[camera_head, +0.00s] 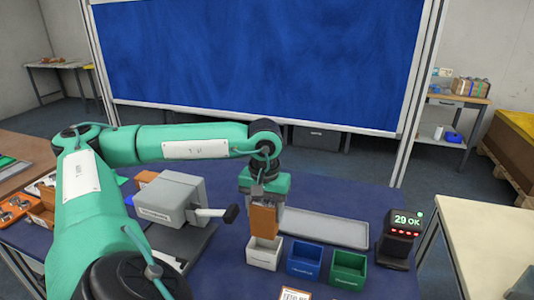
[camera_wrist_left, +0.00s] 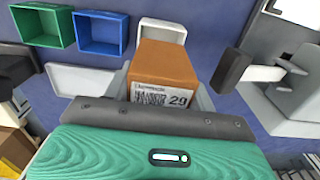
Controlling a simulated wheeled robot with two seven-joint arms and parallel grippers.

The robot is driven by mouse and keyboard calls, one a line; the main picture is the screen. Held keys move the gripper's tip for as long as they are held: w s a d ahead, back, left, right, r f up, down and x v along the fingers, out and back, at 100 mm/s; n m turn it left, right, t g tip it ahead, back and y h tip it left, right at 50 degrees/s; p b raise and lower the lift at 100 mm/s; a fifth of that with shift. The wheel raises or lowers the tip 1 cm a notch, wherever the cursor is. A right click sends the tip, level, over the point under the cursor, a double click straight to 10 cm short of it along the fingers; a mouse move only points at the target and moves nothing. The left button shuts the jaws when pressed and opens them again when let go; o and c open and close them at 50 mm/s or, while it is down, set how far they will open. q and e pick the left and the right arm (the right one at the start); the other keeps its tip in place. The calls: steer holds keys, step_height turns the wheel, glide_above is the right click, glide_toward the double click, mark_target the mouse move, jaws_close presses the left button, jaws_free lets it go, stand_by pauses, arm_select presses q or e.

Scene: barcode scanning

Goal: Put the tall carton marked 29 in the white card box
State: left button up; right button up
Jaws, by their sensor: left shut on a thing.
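The tall orange-brown carton (camera_head: 263,221) is upright in my left gripper (camera_head: 265,204), whose fingers are shut on its upper part. In the left wrist view the carton (camera_wrist_left: 163,63) shows a white label with a barcode and the number 29. The white card box (camera_head: 263,257) stands open on the blue table just in front of and below the carton. The carton's lower end overlaps the box's back rim in the head view. I cannot tell whether it is above the opening or behind it. The wrist view shows part of the white box (camera_wrist_left: 164,28) past the carton. My right gripper is out of view.
A blue box (camera_head: 305,261) and a green box (camera_head: 348,270) stand right of the white one. A grey tray (camera_head: 335,232) lies behind them. A display (camera_head: 400,232) reads "29 OK". A grey machine with a lever (camera_head: 172,198) stands left of my gripper.

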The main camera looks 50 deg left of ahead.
mark_target(265, 231)
arm_select(q)
steer(key=shift+f, duration=3.6)
steer(key=o, duration=1)
steer(key=shift+c, duration=0.2)
steer(key=shift+r, duration=0.1)
steer(key=shift+r+p, duration=1.6)
steer(key=shift+r, duration=1.4)
